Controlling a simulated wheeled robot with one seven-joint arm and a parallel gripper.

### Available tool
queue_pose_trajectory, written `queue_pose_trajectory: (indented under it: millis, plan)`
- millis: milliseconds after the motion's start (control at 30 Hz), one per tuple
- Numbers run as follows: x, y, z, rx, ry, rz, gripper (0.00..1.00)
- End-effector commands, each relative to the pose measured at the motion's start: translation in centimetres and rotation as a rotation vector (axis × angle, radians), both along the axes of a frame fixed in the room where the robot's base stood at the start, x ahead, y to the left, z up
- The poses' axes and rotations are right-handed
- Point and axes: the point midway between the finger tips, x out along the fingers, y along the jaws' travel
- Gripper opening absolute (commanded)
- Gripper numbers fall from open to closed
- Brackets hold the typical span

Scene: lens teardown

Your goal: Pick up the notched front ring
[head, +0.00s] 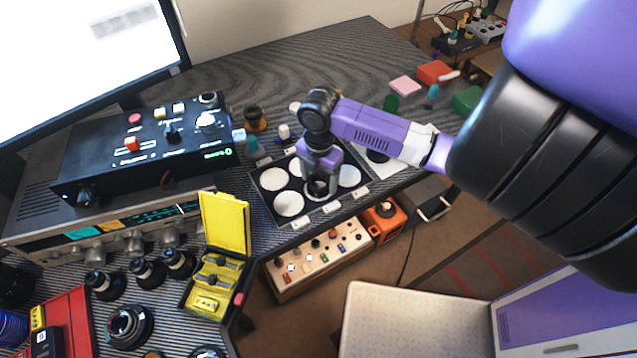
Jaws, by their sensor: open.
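My gripper (320,187) points down over the black tray (262,184) with round white pads, near the middle of the picture. Its jaws are open. A dark ring (317,194) shows at the fingertips, over a pad in the tray's front middle. It looks like the notched front ring, but its notches are too small to make out. The gripper partly hides it. I cannot tell whether the fingers touch it.
A black control box (150,150) and a yellow open case (225,225) stand to the left. Several black lens parts, among them a large lens ring (128,326), lie at the lower left. A beige button panel (318,258) and an orange box (385,219) sit in front of the tray.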

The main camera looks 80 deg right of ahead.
Motion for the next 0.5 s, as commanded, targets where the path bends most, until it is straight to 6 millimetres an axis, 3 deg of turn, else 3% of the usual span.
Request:
queue_pose_trajectory:
  millis: [333, 500]
  plan:
    - [0.0, 0.01, -0.91, 0.0, -0.001, 0.0, 0.7]
    - [0.0, 0.01, -0.89, 0.0, -0.001, 0.0, 0.37]
